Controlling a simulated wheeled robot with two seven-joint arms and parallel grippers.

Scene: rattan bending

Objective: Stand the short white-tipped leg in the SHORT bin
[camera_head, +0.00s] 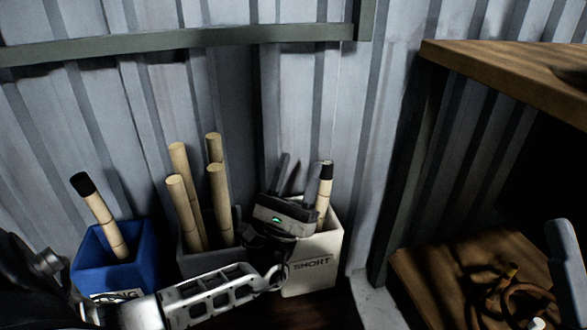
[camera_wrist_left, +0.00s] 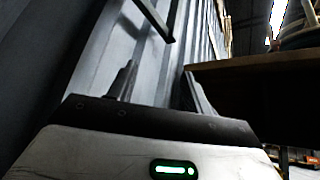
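The white bin marked SHORT (camera_head: 313,275) stands on the floor against the wall. A short rattan leg (camera_head: 322,203) stands in it, leaning slightly. My left gripper (camera_head: 296,176) is over the bin's left part, beside that leg. Its two fingers are apart, with nothing between them in the left wrist view (camera_wrist_left: 160,88). A grey, finger-like part (camera_head: 565,262) at the right edge may belong to my right gripper; its state does not show.
A blue bin (camera_head: 97,272) at left holds one black-tipped leg (camera_head: 103,220). A dark grey bin (camera_head: 196,263) in the middle holds several plain poles (camera_head: 186,210). A wooden shelf unit (camera_head: 500,75) stands at right, with coiled rattan (camera_head: 521,298) on its lower board.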

